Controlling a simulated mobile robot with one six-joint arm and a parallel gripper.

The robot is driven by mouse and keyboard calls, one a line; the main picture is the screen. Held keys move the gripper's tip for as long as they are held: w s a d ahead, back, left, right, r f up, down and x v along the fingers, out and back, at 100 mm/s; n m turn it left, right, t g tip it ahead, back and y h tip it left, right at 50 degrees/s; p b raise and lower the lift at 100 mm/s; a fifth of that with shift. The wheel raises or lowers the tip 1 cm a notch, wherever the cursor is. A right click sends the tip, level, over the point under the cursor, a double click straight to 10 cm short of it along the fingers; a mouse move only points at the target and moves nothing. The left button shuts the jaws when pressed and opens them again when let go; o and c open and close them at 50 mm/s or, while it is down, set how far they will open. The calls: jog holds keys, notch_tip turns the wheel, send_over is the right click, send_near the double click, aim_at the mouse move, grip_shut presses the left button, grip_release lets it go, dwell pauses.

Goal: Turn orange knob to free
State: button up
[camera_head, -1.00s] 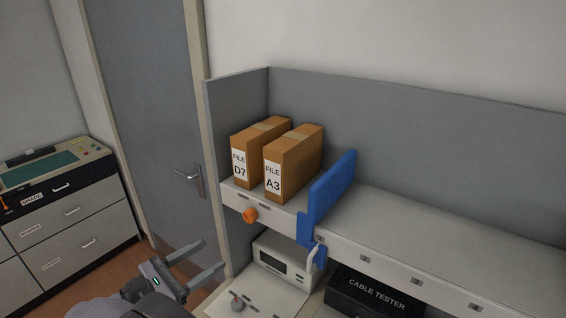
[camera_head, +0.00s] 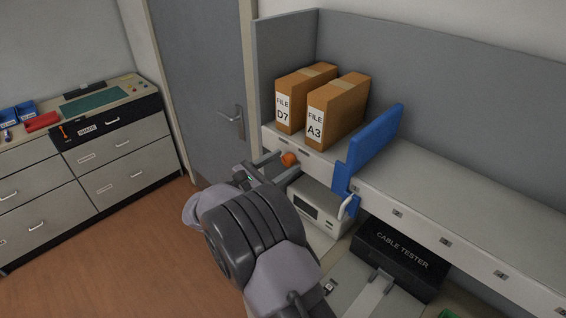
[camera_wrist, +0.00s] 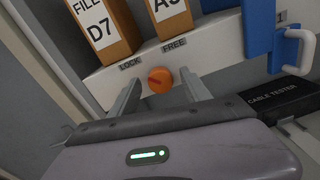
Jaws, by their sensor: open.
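The orange knob (camera_wrist: 160,80) is on the front of the shelf edge, below the labels LOCK (camera_wrist: 130,64) and FREE (camera_wrist: 174,43). A dark mark shows on its face, towards the left side; its exact direction is hard to tell. In the head view the knob (camera_head: 289,159) shows just by my fingertips. My gripper (camera_head: 285,164) is open; in the wrist view my gripper (camera_wrist: 159,76) has one finger on each side of the knob. I cannot tell whether either finger touches it.
Two file boxes, D7 (camera_head: 284,112) and A3 (camera_head: 315,127), stand on the shelf above. A blue bracket (camera_head: 375,142) with a white handle (camera_head: 347,207) is to the right. A white device (camera_head: 318,208) and a black cable tester (camera_head: 401,258) sit below the shelf.

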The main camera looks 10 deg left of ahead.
jog(key=shift+w+d, duration=0.1)
jog(key=shift+w, duration=0.05)
jog(key=shift+c, duration=0.5)
grip_shut()
